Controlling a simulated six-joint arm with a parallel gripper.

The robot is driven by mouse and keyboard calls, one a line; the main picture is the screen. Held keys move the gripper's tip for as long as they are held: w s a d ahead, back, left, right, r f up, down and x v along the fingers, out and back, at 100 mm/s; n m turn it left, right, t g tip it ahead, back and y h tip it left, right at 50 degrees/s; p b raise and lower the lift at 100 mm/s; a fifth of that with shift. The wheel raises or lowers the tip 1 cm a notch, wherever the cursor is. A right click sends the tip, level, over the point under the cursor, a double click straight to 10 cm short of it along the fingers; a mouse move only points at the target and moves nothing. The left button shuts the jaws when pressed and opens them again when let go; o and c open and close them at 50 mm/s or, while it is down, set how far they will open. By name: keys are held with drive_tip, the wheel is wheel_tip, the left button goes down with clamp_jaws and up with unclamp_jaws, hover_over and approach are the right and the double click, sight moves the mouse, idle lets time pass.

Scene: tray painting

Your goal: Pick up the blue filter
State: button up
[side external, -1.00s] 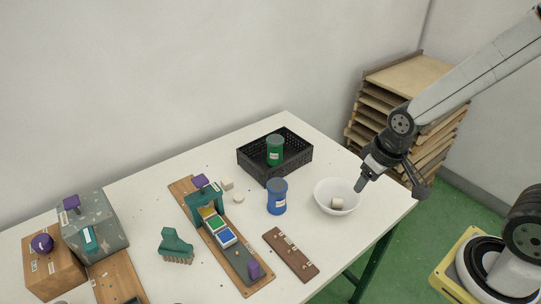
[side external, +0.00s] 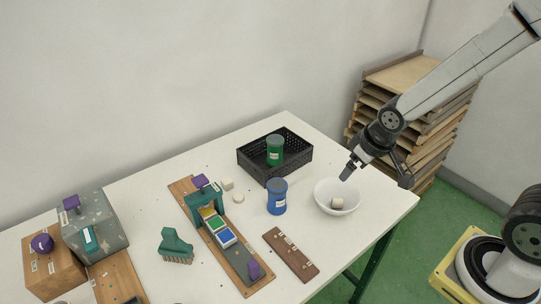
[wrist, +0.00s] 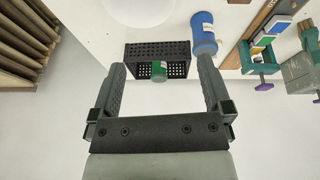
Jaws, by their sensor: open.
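Two blue things show, and I cannot tell for sure which is called the filter. A blue square with a pale edge (side external: 227,237) lies on the wooden board, beside a green square (side external: 215,224). It also shows small in the wrist view (wrist: 281,28). A blue lidded canister with a white label (side external: 277,198) stands upright on the table, and shows in the wrist view (wrist: 204,34). My gripper (side external: 347,172) is open and empty, above and near the white bowl in the side view. Its spread fingers (wrist: 161,68) touch neither blue thing.
A black crate (side external: 246,161) holds a green canister (side external: 275,148). A teal frame (side external: 194,204) straddles the board. A brown strip (side external: 288,258), teal brush (side external: 176,244) and grey box (side external: 108,228) lie around it.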

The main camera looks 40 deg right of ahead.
drive_tip(key=w+f+n+t+y, duration=0.2)
drive_tip(key=w+n+t+y, duration=0.5)
drive_tip(key=w, duration=1.4)
drive_tip(key=n+g+y, duration=0.7)
drive_tip(key=n+g, duration=0.2)
approach(277, 190)
drive_tip(key=w+f, duration=0.2)
drive_tip(key=w, duration=0.1)
drive_tip(key=shift+w+a+f, duration=0.2)
drive_tip(key=shift+a+f, duration=0.1)
drive_tip(key=shift+a, duration=0.05)
drive_tip(key=shift+s+a+f+g, duration=0.15)
drive_tip(key=shift+a+f+g, duration=0.1)
drive_tip(key=shift+a+f, duration=0.25)
drive_tip(key=shift+s+a+f+g, duration=0.15)
drive_tip(key=shift+a+f+g, duration=0.1)
drive_tip(key=shift+a, duration=0.35)
drive_tip(key=shift+a, duration=0.1)
drive_tip(key=shift+x, duration=2.55)
drive_tip(key=shift+s, duration=0.1)
